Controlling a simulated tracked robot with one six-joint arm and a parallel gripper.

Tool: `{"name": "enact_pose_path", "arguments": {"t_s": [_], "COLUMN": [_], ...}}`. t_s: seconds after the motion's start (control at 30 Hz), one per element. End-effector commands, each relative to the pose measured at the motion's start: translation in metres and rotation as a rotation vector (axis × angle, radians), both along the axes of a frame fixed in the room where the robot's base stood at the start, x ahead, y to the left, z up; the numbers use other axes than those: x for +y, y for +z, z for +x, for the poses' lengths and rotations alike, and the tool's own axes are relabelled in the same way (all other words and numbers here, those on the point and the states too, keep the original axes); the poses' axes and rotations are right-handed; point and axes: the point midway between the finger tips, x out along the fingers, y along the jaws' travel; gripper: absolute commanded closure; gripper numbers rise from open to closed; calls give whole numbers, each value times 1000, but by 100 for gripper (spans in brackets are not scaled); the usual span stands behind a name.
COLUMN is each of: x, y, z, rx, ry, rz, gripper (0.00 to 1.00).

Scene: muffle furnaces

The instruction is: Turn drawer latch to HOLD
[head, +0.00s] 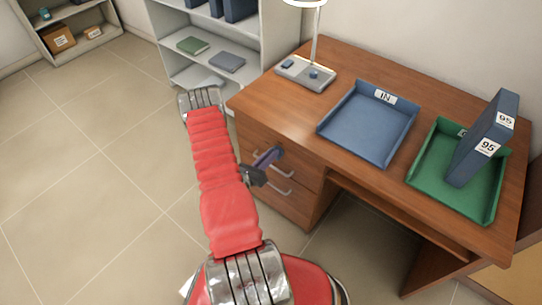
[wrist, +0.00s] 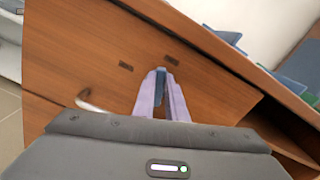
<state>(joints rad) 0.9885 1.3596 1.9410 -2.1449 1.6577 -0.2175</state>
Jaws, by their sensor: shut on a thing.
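The drawer latch (wrist: 161,82) is a small blue piece on the wooden drawer front (wrist: 85,65). It sits between the two purple fingertips of my gripper (wrist: 161,92), which is shut on it. In the head view the latch (head: 278,152) shows as a blue tip at the end of my gripper (head: 267,160), against the upper drawer. Two small dark plates, one at left (wrist: 125,65) and one at right (wrist: 171,60), lie beyond the latch. Their lettering is too small to read. The fingers hide part of the latch, so I cannot tell which plate it points to.
Silver drawer handles (head: 282,171) are close to my gripper. On the desk (head: 325,60) are a lamp (head: 306,72), a blue IN tray (head: 365,124), and a green tray (head: 435,180) holding a blue binder marked 95 (head: 482,140). A shelf (head: 170,60) stands behind; floor at left is clear.

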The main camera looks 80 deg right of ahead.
Motion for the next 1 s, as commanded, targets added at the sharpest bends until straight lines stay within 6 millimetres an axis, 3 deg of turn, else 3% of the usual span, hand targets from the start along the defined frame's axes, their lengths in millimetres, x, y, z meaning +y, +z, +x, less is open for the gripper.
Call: {"name": "enact_pose_path", "arguments": {"t_s": [1.0], "x": [-5], "y": [-12], "z": [13], "rx": [877], "ry": [8], "rz": [377], "gripper": [100]}}
